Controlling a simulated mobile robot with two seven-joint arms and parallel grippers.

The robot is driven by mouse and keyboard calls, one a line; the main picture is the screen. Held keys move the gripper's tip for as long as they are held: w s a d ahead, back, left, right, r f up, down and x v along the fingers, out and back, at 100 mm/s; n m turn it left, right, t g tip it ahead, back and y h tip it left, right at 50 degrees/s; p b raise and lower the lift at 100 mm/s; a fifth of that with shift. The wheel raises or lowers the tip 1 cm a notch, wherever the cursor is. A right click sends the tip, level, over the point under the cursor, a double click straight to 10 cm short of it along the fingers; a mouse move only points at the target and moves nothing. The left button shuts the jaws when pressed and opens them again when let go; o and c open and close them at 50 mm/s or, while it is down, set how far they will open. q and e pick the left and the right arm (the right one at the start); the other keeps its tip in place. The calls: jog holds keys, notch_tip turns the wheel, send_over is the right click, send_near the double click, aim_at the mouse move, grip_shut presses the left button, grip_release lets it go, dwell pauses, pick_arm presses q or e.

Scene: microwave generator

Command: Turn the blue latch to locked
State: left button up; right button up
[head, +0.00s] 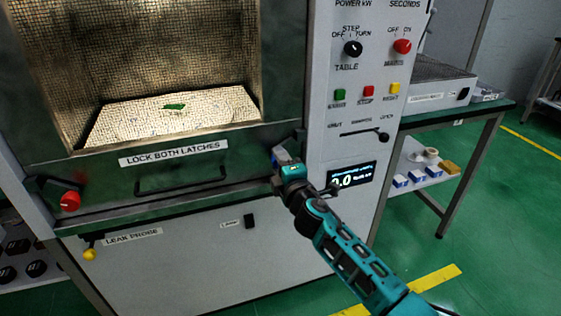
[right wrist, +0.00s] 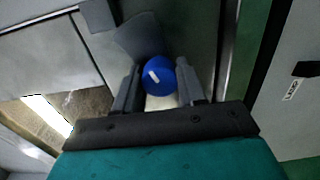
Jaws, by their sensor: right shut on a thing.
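The blue latch (right wrist: 161,76) shows in the right wrist view as a round blue knob with a short white mark. It sits between the two fingers of my right gripper (right wrist: 158,92), which is shut on it. In the head view my right gripper (head: 284,166) is at the right edge of the microwave door and hides most of the latch. A red latch knob (head: 70,201) is at the door's left edge. A label reading "LOCK BOTH LATCHES" (head: 173,152) is on the door. My left gripper is not in view.
A door handle (head: 181,181) lies left of my right gripper. The control panel (head: 352,110) with knobs, buttons and a display (head: 352,178) reading 0.0 stands close on the right. A side table (head: 455,118) is farther right. Green floor is open at the lower right.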

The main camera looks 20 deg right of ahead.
jog(key=shift+n, duration=1)
jog(key=o, duration=1.1)
jog(key=s, duration=0.8)
jog(key=s+p, duration=0.1)
jog(key=s, duration=0.4)
jog(key=shift+d, duration=0.25)
jog(key=shift+w, duration=0.1)
